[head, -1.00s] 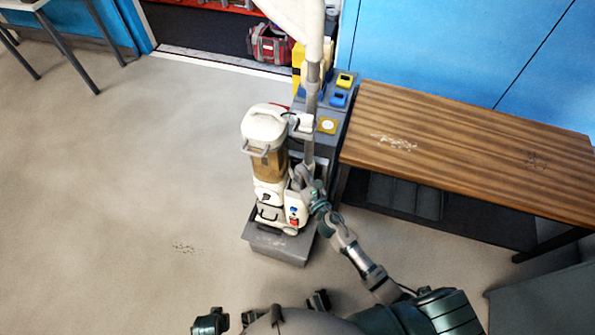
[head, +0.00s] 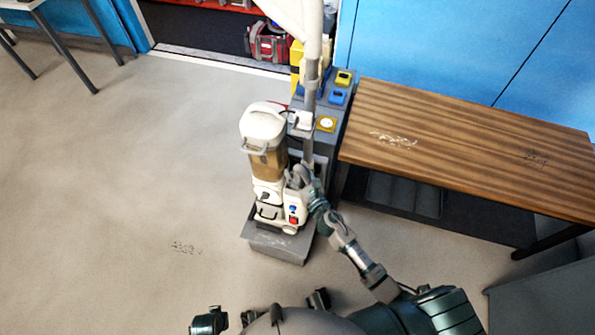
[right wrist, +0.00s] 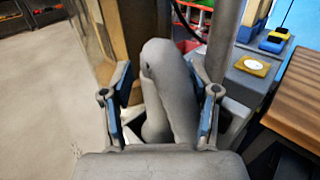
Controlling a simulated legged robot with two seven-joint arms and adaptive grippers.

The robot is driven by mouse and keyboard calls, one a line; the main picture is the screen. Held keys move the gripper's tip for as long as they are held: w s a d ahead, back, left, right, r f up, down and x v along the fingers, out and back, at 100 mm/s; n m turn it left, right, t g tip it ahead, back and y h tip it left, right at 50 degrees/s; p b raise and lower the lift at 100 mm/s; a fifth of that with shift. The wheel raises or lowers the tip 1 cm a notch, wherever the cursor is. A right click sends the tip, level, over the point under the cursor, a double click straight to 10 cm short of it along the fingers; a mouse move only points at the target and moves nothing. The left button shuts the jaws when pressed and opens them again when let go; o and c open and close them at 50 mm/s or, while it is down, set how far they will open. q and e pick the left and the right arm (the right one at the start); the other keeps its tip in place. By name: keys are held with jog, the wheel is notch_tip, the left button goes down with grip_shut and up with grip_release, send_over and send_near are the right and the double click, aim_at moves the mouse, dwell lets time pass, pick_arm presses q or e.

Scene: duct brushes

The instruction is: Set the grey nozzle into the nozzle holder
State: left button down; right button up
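A grey nozzle-like piece (right wrist: 168,85) stands between the fingers of my right gripper (right wrist: 160,95) in the right wrist view. The blue-padded fingers are apart, one on each side of it, with a visible gap on the left; contact on the right is unclear. In the head view my right gripper (head: 304,180) is at the right side of the white vacuum machine (head: 264,125), by a grey upright pipe (head: 310,95). The nozzle holder cannot be told apart for sure; the grey piece's lower end is hidden by my gripper.
A grey unit (head: 338,120) with yellow and blue pieces on top stands behind the machine, close to my gripper. A wooden bench (head: 460,150) is on the right. The machine's grey base (head: 275,246) is on the floor. The floor at left is open.

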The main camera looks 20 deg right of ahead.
jog(key=shift+s, duration=0.25)
jog(key=s+d, duration=0.2)
jog(key=s, duration=0.9)
jog(key=r+p, duration=0.5)
jog(key=shift+s+d, duration=0.1)
jog(key=shift+d, duration=0.1)
jog(key=shift+f, duration=0.15)
